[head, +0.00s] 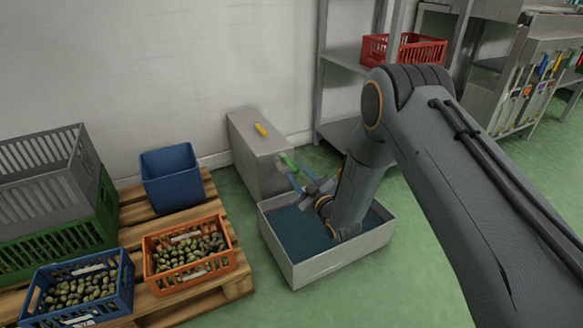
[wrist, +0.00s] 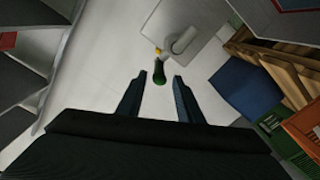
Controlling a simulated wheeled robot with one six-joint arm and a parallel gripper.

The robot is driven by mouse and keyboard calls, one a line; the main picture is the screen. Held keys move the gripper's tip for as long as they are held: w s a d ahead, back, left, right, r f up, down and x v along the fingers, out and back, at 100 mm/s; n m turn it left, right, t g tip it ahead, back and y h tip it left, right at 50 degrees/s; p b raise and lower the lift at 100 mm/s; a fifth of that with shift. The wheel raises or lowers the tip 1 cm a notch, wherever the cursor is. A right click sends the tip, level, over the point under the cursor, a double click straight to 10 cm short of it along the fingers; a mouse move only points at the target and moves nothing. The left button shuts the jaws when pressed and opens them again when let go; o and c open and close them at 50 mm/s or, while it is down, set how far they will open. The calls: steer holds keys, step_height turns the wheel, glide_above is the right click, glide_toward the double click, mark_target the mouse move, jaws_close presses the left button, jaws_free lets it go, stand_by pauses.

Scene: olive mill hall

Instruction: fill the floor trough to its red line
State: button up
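The floor trough (head: 334,265) is a pale open box on the green floor, holding dark blue-green liquid (head: 290,228). My gripper (head: 296,170) is at the handle. In the wrist view my gripper (wrist: 158,80) is open, its fingers on either side of the green handle (wrist: 159,74), with gaps visible. A grey spout-like fitting (wrist: 182,41) is just beyond.
Left, a wooden pallet (head: 205,300) bears a blue bin (head: 171,178), an orange olive crate (head: 188,278), a blue olive crate (head: 80,310) and stacked crates. A shelf with a red crate (head: 415,50) stands behind. Green floor is clear in front.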

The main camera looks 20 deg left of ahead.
mark_target(285, 158)
steer(key=b+x, duration=0.3)
steer(key=x, duration=0.4)
steer(key=shift+w+a+b, duration=0.15)
steer(key=shift+w+b, duration=0.15)
steer(key=shift+w, duration=0.05)
jaws_close()
